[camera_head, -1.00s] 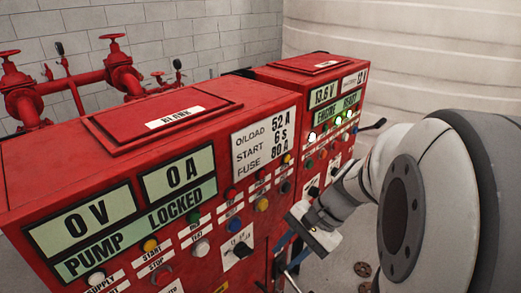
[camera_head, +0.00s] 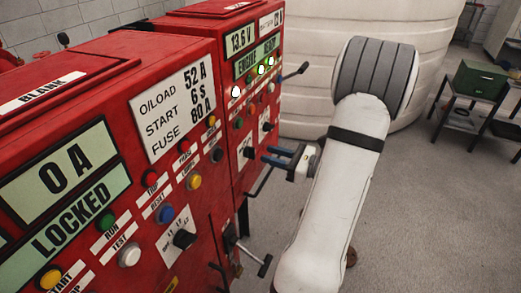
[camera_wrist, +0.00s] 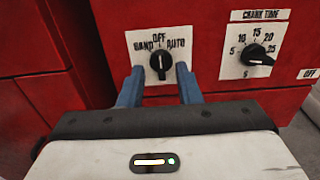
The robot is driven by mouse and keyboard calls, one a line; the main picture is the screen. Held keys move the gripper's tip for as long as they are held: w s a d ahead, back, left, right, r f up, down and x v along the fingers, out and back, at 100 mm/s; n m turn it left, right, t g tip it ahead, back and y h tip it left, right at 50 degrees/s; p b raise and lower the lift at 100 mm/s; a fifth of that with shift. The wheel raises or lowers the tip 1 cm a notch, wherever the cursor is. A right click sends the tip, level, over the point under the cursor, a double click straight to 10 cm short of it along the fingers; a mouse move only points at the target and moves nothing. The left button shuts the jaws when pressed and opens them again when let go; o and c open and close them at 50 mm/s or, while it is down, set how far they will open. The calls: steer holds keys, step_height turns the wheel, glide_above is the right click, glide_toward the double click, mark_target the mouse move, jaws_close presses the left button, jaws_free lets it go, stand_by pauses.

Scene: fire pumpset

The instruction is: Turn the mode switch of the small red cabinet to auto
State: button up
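The small red cabinet (camera_head: 225,45) stands beyond the larger red one. In the wrist view, its mode switch (camera_wrist: 160,65) is a black knob on a white plate marked HAND, OFF and AUTO. The knob's white line points up, toward OFF. My gripper (camera_wrist: 159,78) is open, with one blue finger on each side below the knob. The fingers look apart from the knob, but the exact gap is hard to tell. In the head view, my gripper (camera_head: 277,156) reaches toward the front of the small cabinet.
A crank time dial (camera_wrist: 257,55) sits right of the mode switch. The larger red cabinet (camera_head: 110,65) is at the left, with T-shaped handles (camera_head: 262,265) sticking out. A black lever (camera_head: 297,72) juts from the small cabinet. A white tank (camera_head: 310,60) stands behind.

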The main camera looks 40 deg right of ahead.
mark_target(250, 153)
steer(key=shift+x, duration=2.15)
steer(key=shift+c, duration=0.2)
jaws_close()
steer(key=shift+d, duration=0.1)
